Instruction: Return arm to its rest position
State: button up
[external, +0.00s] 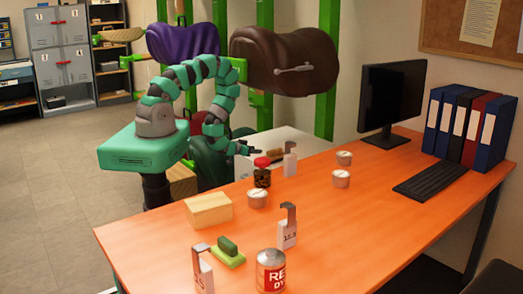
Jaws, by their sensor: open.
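My teal segmented arm rises from my base, arches over and comes down at the left end of the orange table (330,215). My gripper (243,149) is at its lower end, small in the picture and pointing right, with its jaws open. I see nothing held in it. It is beside the table's far left edge, near a white surface (291,142). A brown saddle (285,62) sits on the green rack behind, with a metal piece on its side. A purple saddle (180,42) sits left of it, partly hidden by my arm.
A jar with a red lid (262,174), a wooden block (208,210), round tins (257,198), a green brush (228,252), upright white tools (287,226) and a red-labelled can (271,271) stand on the table. A monitor (393,97), keyboard (429,180) and binders are right. Floor at left is clear.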

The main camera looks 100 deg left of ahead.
jog(key=w+r+m+t+h, duration=0.2)
jog(key=w+r+m+t, duration=0.15)
jog(key=w+r, duration=1.6)
jog(key=w+d+r+m+t+h, duration=0.1)
jog(key=w+d+r, duration=0.25)
jog(key=r, duration=0.45)
jog(key=w+d+r+m+h, duration=0.1)
jog(key=w+d+r, duration=0.2)
jog(key=w+r, duration=0.35)
jog(key=w+d+r+m+t+h, duration=0.1)
jog(key=w+d+r, duration=0.25)
jog(key=r, duration=0.55)
jog(key=s+d+r+m+h+b, duration=0.1)
jog(key=s+d+r, duration=0.1)
jog(key=d+r, duration=0.7)
jog(key=s+d+r+h, duration=0.15)
jog(key=d+r, duration=0.45)
jog(key=r, duration=0.7)
jog(key=s+d+r+h, duration=0.1)
jog(key=s+d+r, duration=0.5)
jog(key=s+r, duration=0.2)
jog(key=s+d+r+m+h+b, duration=0.1)
jog(key=s+d+r+h, duration=0.1)
jog(key=s+d+r, duration=0.5)
jog(key=s+r, duration=0.2)
jog(key=s, duration=0.2)
jog(key=shift+s+r, duration=0.2)
